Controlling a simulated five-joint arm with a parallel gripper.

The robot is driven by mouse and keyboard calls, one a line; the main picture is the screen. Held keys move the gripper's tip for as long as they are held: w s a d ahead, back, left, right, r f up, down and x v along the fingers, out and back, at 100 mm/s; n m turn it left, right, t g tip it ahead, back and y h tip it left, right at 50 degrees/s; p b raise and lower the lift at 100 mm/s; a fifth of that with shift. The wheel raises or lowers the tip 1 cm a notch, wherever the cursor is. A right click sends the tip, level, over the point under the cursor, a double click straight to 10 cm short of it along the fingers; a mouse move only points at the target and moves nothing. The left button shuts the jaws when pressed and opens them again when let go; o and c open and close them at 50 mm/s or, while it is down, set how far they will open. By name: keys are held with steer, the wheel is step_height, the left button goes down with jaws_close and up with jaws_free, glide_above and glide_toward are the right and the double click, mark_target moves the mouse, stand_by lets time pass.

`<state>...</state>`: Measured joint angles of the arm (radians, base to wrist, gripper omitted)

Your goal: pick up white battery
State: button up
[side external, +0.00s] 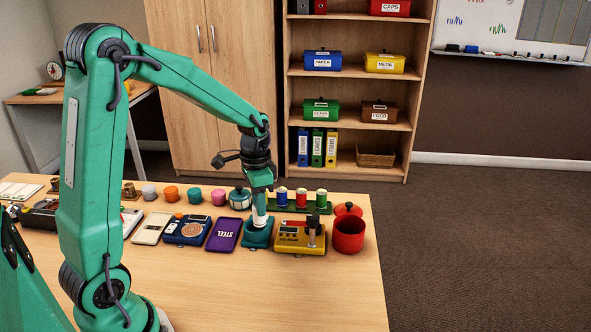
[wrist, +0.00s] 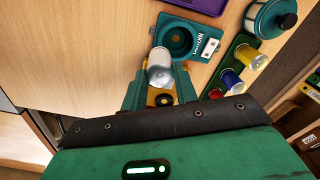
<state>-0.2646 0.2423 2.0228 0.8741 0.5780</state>
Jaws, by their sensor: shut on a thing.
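The white battery (side external: 259,218) is a small pale cylinder below my gripper (side external: 261,200) in the side view. It also shows in the wrist view (wrist: 160,69), between the green fingers of my gripper (wrist: 159,84). The fingers are shut on it. Its lower end is over or at the teal unit (side external: 259,240); I cannot tell whether they touch. In the wrist view the teal unit (wrist: 207,28) has a round dark recess and a small label, and the battery overlaps its near left edge. The fingers hide part of the battery.
A purple case (side external: 224,234) is left of the teal unit, and a yellow device (side external: 299,237) is right of it. Behind stands a green rack (side external: 298,207) with coloured spools, beside a teal lidded pot (side external: 240,198). A red pot (side external: 348,235) stands far right. The front table is clear.

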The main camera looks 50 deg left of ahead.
steer(key=s+d+r, duration=0.1)
steer(key=d+r, duration=0.4)
steer(key=d, duration=0.3)
steer(key=shift+s+d, duration=0.15)
steer(key=shift+s, duration=0.25)
